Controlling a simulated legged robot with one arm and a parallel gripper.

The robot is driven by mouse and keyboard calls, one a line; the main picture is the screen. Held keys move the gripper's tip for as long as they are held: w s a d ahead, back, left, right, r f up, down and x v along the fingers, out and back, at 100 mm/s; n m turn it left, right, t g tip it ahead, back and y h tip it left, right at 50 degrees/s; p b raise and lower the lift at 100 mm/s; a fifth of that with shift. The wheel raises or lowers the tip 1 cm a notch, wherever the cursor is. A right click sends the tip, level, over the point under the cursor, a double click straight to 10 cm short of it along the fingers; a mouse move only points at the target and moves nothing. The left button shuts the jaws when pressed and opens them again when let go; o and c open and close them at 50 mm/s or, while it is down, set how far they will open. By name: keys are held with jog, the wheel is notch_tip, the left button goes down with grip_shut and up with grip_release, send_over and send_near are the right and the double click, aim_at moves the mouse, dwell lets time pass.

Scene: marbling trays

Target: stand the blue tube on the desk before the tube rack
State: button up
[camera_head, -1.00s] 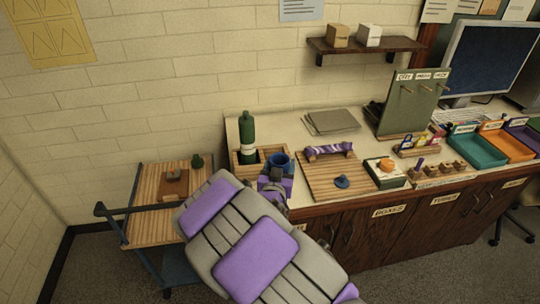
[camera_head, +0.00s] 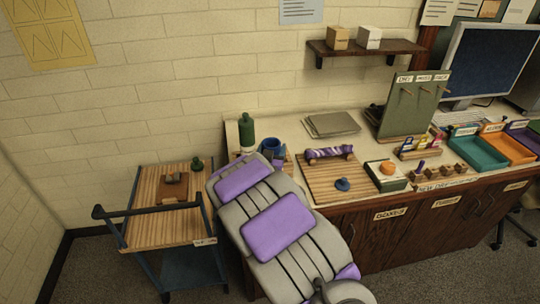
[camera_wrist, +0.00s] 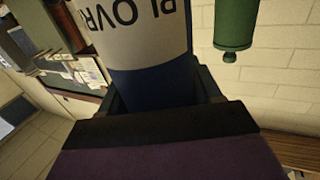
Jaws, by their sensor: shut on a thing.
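The blue tube (camera_head: 270,146) shows its dark blue round end in the head view. In the wrist view the tube (camera_wrist: 150,85), blue with a pale lettered label, fills the space between the fingers. My gripper (camera_head: 275,158) is shut on it, partly hidden by my arm. The tube is held over or near the wooden tube rack (camera_head: 235,155) at the left end of the desk. Most of the rack is hidden behind my arm, so I cannot tell whether the tube is clear of it. A green tube (camera_head: 247,132) stands upright at the rack; it also shows in the wrist view (camera_wrist: 236,22).
A slatted board (camera_head: 325,178) with a purple marbled roll (camera_head: 329,152) lies right of the gripper. Grey sheets (camera_head: 331,123) lie behind it. A wooden-topped cart (camera_head: 150,230) stands at left. Desk between rack and sheets looks clear.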

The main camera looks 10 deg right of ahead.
jog(key=w, duration=0.2)
jog(key=shift+w+a+f, duration=0.1)
jog(key=shift+w+f, duration=0.1)
jog(key=shift+w, duration=0.1)
notch_tip(320, 180, down, 3)
jog(key=shift+f+b, duration=0.15)
jog(key=shift+b, duration=0.6)
jog(key=o, duration=1.4)
jog(key=shift+f, duration=0.1)
jog(key=shift+o, duration=0.2)
jog(key=p+v, duration=0.2)
jog(key=v, duration=1)
